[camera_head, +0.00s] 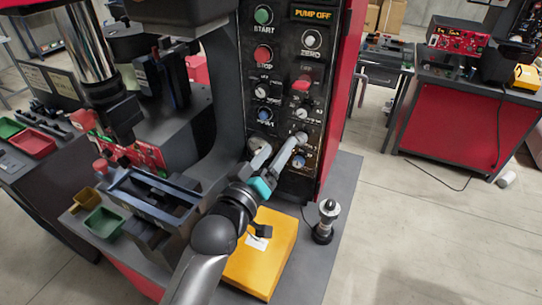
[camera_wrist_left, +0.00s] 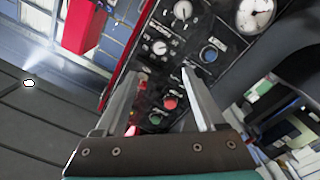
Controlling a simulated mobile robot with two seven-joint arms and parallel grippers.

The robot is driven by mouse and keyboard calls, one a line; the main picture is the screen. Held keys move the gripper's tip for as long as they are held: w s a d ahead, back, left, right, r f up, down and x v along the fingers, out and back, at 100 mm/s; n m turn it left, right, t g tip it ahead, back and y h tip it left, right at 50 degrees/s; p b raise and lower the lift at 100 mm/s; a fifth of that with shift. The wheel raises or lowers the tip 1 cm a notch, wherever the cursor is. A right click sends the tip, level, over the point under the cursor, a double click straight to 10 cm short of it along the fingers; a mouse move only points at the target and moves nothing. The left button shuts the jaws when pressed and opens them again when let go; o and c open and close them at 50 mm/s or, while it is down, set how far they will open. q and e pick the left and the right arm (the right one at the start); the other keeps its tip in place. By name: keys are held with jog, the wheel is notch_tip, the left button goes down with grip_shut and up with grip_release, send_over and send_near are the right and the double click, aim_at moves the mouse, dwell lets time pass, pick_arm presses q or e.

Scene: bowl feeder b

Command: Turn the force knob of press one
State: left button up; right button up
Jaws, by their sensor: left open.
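The black control panel (camera_head: 283,72) of the press stands upright at the upper middle of the head view, with several buttons and knobs. Its small labels are too blurred for me to tell which knob is the force knob. A blue knob (camera_head: 265,114) and a pale knob (camera_head: 302,113) sit mid-panel, with another blue knob (camera_head: 299,160) lower right. My left gripper (camera_head: 281,143) is open in front of the panel's lower part, its fingers hiding some of it. In the left wrist view my gripper (camera_wrist_left: 158,76) appears empty, facing the tilted panel (camera_wrist_left: 188,75). My right gripper is out of view.
A yellow box (camera_head: 262,250) lies on the base below my left arm. A small black stand with a silver top (camera_head: 325,219) is right of it. Green (camera_head: 104,222) and tan (camera_head: 87,198) bins stand left. Open floor (camera_head: 420,235) lies right.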

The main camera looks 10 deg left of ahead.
pick_arm(q)
jog(key=shift+v, duration=0.8)
jog(key=s+a+f+m+g+y, duration=0.2)
jog(key=s+a+f+g, duration=0.2)
jog(key=s+f, duration=0.3)
jog(key=s+a+f+m+g+y, duration=0.25)
jog(key=s+f+g, duration=0.25)
jog(key=s, duration=0.4)
jog(key=s+a+f+m+g+y, duration=0.1)
jog(key=s+a+f+g, duration=0.35)
jog(key=s, duration=0.45)
notch_tip(320, 180, down, 32)
jog(key=s+g+b, duration=0.2)
jog(key=s+b, duration=0.1)
jog(key=b, duration=0.6)
jog(key=s+a+f+b, duration=0.1)
jog(key=s+f+b, duration=0.2)
jog(key=s+f, duration=0.4)
jog(key=s+a+f+b, duration=0.1)
jog(key=s+f+b, duration=0.2)
jog(key=s+f, duration=0.4)
notch_tip(320, 180, down, 6)
jog(key=shift+s+a+f+g, duration=0.2)
jog(key=shift+s+a+g, duration=0.15)
jog(key=shift+s, duration=0.05)
